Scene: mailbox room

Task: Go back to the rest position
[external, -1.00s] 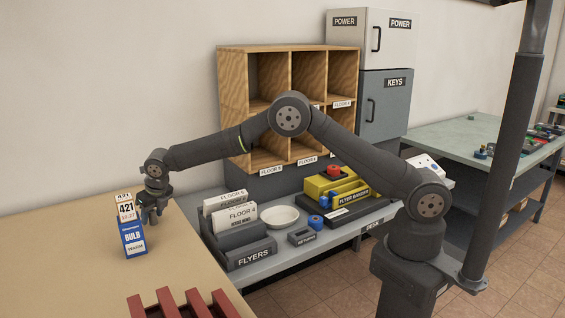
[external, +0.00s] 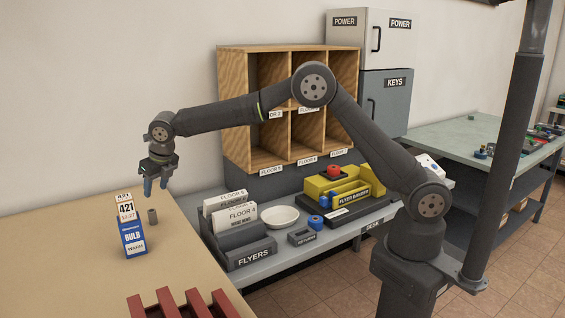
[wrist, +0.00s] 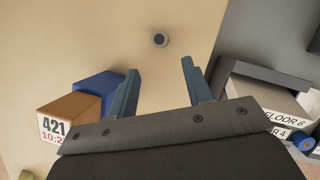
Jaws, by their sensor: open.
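My gripper (external: 156,187) is open and empty, pointing down above the tan table (external: 75,265). In the wrist view its two blue fingers (wrist: 158,88) are apart with bare table between them. Below it a small grey cylinder (external: 152,216) stands on the table, apart from the fingers; it also shows in the wrist view (wrist: 160,40).
A dark red rack (external: 180,305) sits at the table's front edge. To the right are the flyer holder (external: 245,250), a white bowl (external: 281,218), a yellow flyer bander (external: 335,187) and a wooden pigeonhole shelf (external: 235,100). The table left of the box is clear.

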